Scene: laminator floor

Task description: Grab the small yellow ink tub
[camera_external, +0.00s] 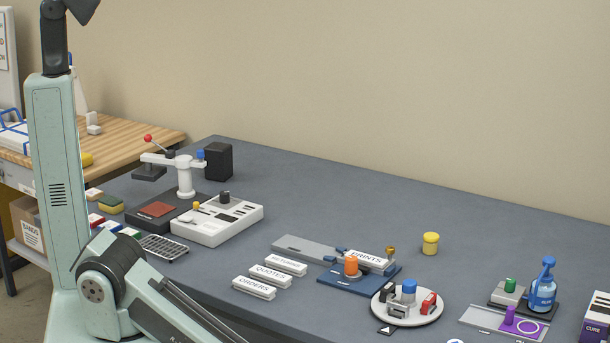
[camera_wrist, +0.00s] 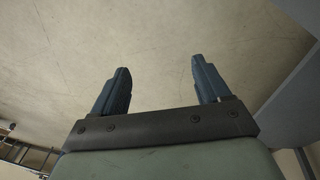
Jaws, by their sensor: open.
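The small yellow ink tub (camera_external: 431,243) stands upright on the grey table (camera_external: 330,200), right of centre in the external view. It has a yellow lid, and clear table surrounds it. My gripper (camera_wrist: 162,85) shows only in the wrist view, with its two dark fingers apart and nothing between them. The wrist view faces a bare, pale, scuffed surface, and the tub is not in it. In the external view my gripper is out of frame, so its distance from the tub cannot be told.
Left of the tub is a blue fixture (camera_external: 345,283) with an orange knob and a "PRINTS" block. In front stands a round white turntable (camera_external: 424,316). A blue bottle (camera_external: 543,286) stands to the right. White label blocks (camera_external: 271,277) lie left. The table behind the tub is clear.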

